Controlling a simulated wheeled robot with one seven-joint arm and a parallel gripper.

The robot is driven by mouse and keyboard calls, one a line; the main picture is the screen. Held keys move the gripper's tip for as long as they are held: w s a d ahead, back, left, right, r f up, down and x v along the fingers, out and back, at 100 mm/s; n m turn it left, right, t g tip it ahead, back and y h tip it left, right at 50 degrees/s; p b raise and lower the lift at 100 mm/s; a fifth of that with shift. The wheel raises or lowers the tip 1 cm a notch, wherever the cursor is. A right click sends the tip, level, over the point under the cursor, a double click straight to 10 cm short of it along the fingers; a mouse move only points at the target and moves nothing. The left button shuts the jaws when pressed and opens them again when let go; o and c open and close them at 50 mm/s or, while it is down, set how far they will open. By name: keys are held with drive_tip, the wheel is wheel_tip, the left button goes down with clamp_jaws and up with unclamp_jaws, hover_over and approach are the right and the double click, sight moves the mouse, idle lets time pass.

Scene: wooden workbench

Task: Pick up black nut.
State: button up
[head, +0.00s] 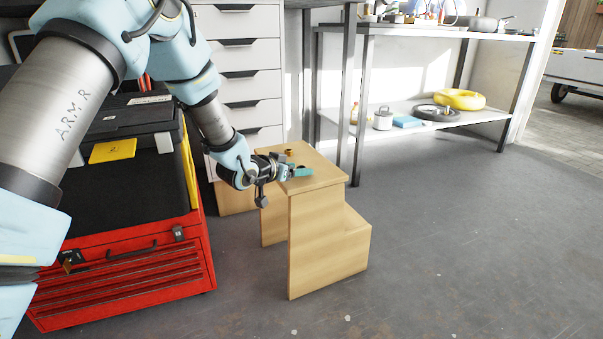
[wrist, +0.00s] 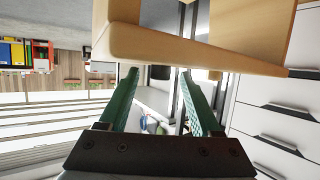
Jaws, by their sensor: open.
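My gripper (head: 300,171) is at the top of a wooden step stool (head: 330,245) in the head view, with its teal fingers over or beside the top step. In the wrist view my gripper (wrist: 159,72) is open, its two fingers apart with nothing held between them. The stool's edge (wrist: 190,50) runs across the top of that view, close to the fingertips. A small brownish-orange object (head: 289,152) lies on the stool top behind the fingers. I cannot make out a black nut for certain in either view; the gripper may hide part of the stool top.
A red tool chest (head: 130,285) with black cases on it stands left of the stool. White drawers (head: 240,60) are behind. A metal shelf (head: 400,110) with a pot and a yellow ring stands at the back. The floor on the right is clear.

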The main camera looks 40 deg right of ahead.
clamp_jaws()
idle(0.4)
